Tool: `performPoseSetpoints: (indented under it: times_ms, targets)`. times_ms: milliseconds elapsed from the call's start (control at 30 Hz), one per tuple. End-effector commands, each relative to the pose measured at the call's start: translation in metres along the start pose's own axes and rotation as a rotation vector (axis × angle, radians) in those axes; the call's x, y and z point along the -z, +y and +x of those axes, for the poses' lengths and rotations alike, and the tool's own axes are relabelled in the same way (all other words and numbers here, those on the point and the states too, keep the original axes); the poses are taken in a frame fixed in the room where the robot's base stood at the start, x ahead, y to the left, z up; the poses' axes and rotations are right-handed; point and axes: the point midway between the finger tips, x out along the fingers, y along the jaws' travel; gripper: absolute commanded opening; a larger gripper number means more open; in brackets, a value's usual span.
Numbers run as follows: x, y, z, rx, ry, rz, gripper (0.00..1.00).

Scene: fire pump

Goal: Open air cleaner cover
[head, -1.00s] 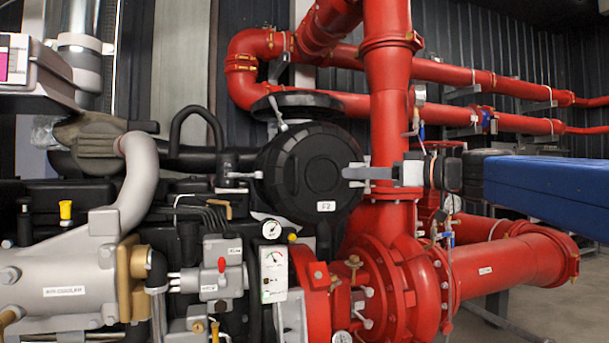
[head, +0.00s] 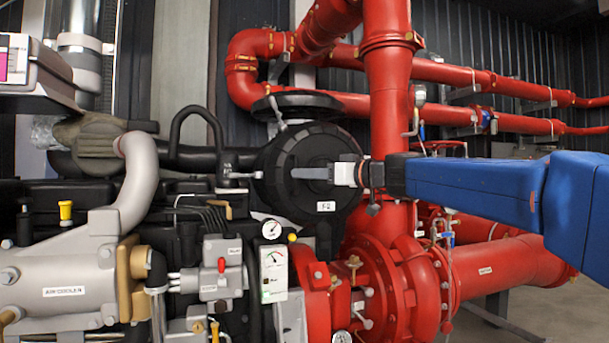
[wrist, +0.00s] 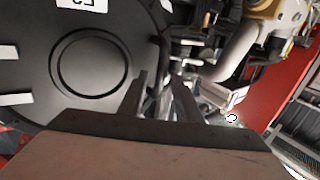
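The air cleaner cover (head: 285,196) is a round black disc with a small white label, facing me and in place on its housing. In the wrist view the cover (wrist: 90,66) fills the left side, its label upside down. A silver latch (head: 240,175) is at its left rim, and another (head: 276,108) is at its upper rim. My gripper (head: 298,173) is in front of the cover, fingers pointing left. The wrist view shows a gap between the two grey fingertips (wrist: 160,76) near the cover's rim, with nothing seen held. Contact with the cover cannot be told.
A thick red vertical pipe (head: 390,100) stands right of the cover, behind my gripper. A red pump casing (head: 385,270) is below. A grey curved pipe (head: 137,185) and a gauge panel (head: 273,272) are to the left and below. Open floor shows at lower right.

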Motion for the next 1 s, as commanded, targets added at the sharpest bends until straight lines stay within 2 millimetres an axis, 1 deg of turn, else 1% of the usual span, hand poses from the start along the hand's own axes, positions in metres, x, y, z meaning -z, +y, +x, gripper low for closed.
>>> performPoseSetpoints:
  times_ms: [100,200,467,500,567,600,633,867,1000]
  targets:
    - [0.0,-0.0002,0.0097,0.001,0.0,0.0,0.31]
    - [-0.0001,0.0,0.0133,0.0,0.0,0.0,0.31]
    - [0.0,0.0,0.0142,0.0,0.0,0.0,0.31]
    - [0.0,0.0,0.0142,0.0,0.0,0.0,0.29]
    - [0.0,0.0,0.0141,0.0,0.0,0.0,0.14]
    - [0.0,0.0,0.0141,0.0,0.0,0.0,0.05]
    - [0.0,-0.0001,0.014,0.0,0.0,0.0,0.0]
    - [0.0001,-0.0001,0.0134,0.003,0.0,0.0,0.0]
    - [0.0,-0.0004,0.0097,0.021,0.0,0.0,0.0]
